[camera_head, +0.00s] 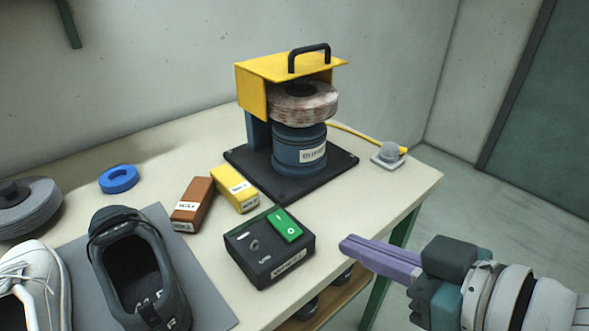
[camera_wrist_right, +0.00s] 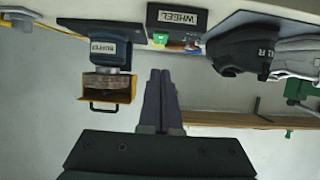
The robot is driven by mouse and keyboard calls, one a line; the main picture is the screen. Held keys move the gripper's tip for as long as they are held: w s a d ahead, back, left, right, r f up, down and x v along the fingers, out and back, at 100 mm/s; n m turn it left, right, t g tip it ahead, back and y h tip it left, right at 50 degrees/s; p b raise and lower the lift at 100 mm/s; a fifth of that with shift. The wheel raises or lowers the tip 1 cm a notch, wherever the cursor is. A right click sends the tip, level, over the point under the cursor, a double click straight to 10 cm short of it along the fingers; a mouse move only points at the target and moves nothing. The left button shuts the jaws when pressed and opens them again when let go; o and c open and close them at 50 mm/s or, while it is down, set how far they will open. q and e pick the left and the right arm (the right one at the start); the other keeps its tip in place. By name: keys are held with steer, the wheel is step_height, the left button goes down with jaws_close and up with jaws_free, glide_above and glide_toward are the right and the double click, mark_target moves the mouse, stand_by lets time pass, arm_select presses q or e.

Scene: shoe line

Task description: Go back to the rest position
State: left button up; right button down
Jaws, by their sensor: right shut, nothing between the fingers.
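My right gripper (camera_head: 350,245) comes in from the lower right in the head view, beside the table's front right edge. Its purple fingers are shut together and hold nothing. In the right wrist view the same gripper (camera_wrist_right: 160,76) shows its closed fingers in the middle, pointing toward the table edge, apart from everything. My left gripper is not in view.
The table (camera_head: 395,190) carries a yellow-hooded buffer (camera_head: 300,145), a black switch box (camera_head: 268,262), brown (camera_head: 192,200) and yellow (camera_head: 233,187) boxes, a blue ring (camera_head: 118,178), a dark shoe (camera_head: 125,290) and a white shoe (camera_head: 45,280). Floor right of the table is clear.

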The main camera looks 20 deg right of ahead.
steer(key=shift+r, duration=0.1)
stand_by(0.3)
steer(key=s+d+r+m+g+h+p, duration=0.1)
steer(key=s+r+g+h+p, duration=0.15)
steer(key=s+g, duration=0.35)
steer(key=s+r+m+g+h+p, duration=0.1)
steer(key=s+r+g+h+p, duration=0.2)
steer(key=s, duration=0.6)
step_height(320, 180, up, 37)
steer(key=y+p, duration=0.1)
steer(key=p, duration=3.5)
steer(key=shift+w, duration=0.25)
steer(key=shift+r, duration=0.1)
